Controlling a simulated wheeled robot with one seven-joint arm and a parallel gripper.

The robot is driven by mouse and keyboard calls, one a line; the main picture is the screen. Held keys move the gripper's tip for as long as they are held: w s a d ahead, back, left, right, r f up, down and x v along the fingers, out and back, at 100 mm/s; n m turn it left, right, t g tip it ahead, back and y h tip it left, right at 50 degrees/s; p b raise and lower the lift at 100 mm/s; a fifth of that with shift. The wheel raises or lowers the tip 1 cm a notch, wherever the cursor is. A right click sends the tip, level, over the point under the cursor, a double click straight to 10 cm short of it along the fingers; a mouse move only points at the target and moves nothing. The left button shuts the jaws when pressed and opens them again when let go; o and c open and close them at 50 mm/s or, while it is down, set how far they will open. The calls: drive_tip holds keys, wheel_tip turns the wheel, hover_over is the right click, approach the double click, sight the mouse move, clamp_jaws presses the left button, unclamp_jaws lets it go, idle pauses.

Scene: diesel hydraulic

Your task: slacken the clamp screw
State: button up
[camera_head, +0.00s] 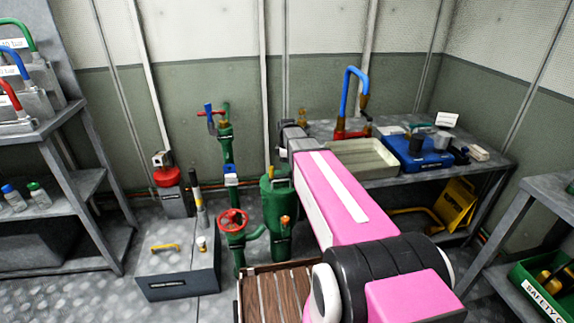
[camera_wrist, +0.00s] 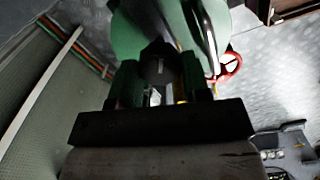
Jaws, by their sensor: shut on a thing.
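The green vessel (camera_head: 278,212) stands on the floor left of my pink arm. In the wrist view its rounded green body (camera_wrist: 135,30) fills the top middle. My gripper (camera_wrist: 160,88) has its two fingers on either side of a small dark part at the vessel, which looks like the clamp screw (camera_wrist: 159,66). The fingers are shut on it, and they hide most of it. In the head view my arm's end hangs over the vessel's top, and the clamp screw cannot be made out there.
A green valve with a red handwheel (camera_head: 233,221) stands close left of the vessel. A grey cabinet (camera_head: 178,265) stands further left. The bench behind holds a beige tray (camera_head: 357,160) and a blue case (camera_head: 418,153). A slatted wooden surface (camera_head: 275,295) lies in front.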

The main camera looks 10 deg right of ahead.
drive_tip(key=n, duration=0.6)
idle(0.6)
drive_tip(key=o, duration=0.9)
drive_tip(key=shift+o, duration=0.2)
wheel_tip(320, 180, up, 11)
drive_tip(key=shift+f, duration=0.15)
